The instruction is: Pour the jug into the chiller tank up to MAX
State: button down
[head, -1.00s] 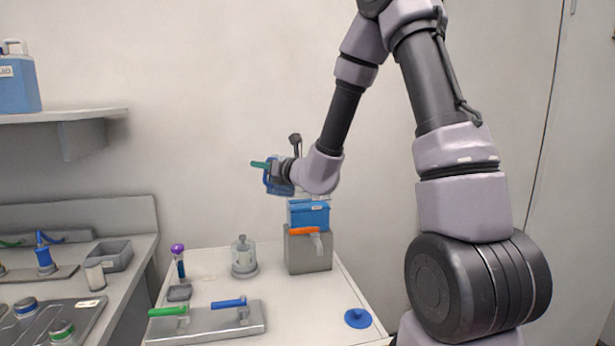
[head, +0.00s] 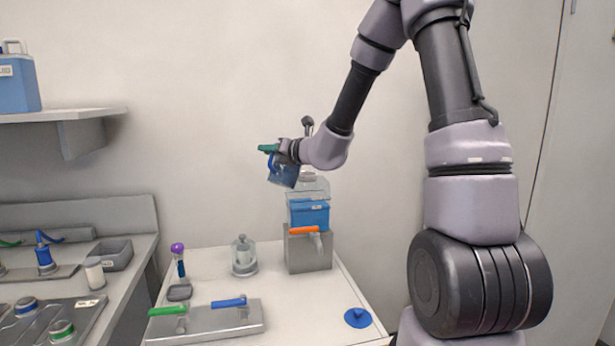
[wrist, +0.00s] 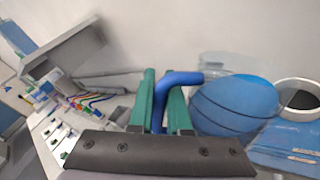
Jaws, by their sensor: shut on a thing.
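My gripper (head: 277,149) has green fingers and is shut on the blue handle of the jug (head: 285,174). The jug is clear with blue liquid in it and hangs tilted, above and slightly left of the chiller tank (head: 308,189). In the wrist view the handle (wrist: 172,82) sits between the green fingers, and the jug body (wrist: 232,108) is to their right. The tank has a clear upper part, with blue liquid (head: 309,214) below. Its dark round opening (wrist: 302,96) is right of the jug in the wrist view. I cannot see liquid pouring or the MAX mark.
The tank stands on a grey block with an orange-handled valve (head: 304,231). A blue cap (head: 358,318) lies at the table's front right. A glass vessel (head: 243,256), a purple-topped tool (head: 178,258) and a lever plate (head: 208,322) stand left. A shelf (head: 75,117) is at upper left.

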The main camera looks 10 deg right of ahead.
jog(key=shift+w+d+r+m, duration=0.45)
jog(key=shift+r+m, duration=0.05)
jog(key=shift+r, duration=0.1)
jog(key=shift+w+d, duration=0.15)
jog(key=shift+d, duration=0.05)
jog(key=shift+w+d+r+m+g+p, duration=0.1)
jog(key=shift+w+d+m+g+p, duration=0.2)
jog(key=shift+w+d+m+p, duration=0.6)
jog(key=shift+w+d+r+m+g+p, duration=0.1)
jog(key=shift+w+d+m+g, duration=0.3)
jog(key=shift+m, duration=1)
dwell(4.7)
